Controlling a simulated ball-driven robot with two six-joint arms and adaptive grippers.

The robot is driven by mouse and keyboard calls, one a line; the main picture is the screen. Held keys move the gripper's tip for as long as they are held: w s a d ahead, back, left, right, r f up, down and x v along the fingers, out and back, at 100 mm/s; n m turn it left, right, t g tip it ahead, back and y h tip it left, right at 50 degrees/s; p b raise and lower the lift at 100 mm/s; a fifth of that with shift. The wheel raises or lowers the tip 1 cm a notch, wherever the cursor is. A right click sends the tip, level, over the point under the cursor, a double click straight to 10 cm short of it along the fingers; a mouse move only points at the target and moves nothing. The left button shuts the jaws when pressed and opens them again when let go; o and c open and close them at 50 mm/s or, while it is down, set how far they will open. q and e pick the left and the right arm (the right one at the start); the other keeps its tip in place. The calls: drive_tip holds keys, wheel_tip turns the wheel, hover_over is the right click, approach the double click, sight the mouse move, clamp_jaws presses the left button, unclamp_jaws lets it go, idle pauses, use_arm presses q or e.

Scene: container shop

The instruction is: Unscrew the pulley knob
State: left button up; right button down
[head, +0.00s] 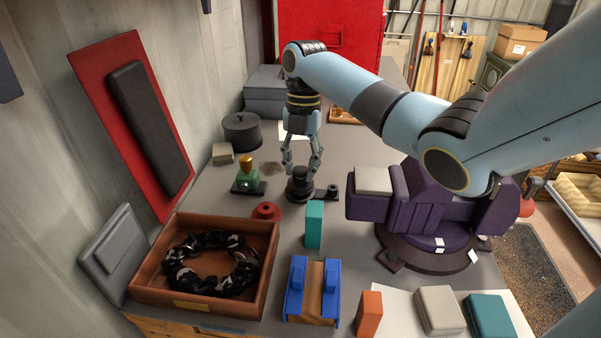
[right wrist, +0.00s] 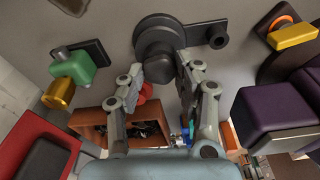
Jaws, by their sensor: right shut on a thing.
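The pulley knob (head: 300,172) is a dark, round piece on top of a wider black pulley base (head: 300,193) on the grey bench. A flat arm with a small post sticks out from the base to the right. In the right wrist view the knob (right wrist: 158,45) shows at the top middle, with the arm beside it. My right gripper (head: 301,168) points down from above with its two fingers around the knob, shut on it. In the right wrist view the fingertips (right wrist: 160,68) reach the knob's near side. My left gripper is not in view.
A green and brass fitting (head: 247,176) and a red knob (head: 266,211) stand to the left. A brown tray (head: 150,281) holds a dark chain. A teal block (head: 314,224) and a blue holder (head: 297,291) are in front. A purple vise (head: 425,208) stands close on the right.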

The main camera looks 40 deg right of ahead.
drive_tip(key=n, duration=0.3)
drive_tip(key=c, duration=0.8)
unclamp_jaws()
drive_tip(key=shift+c, duration=1.1)
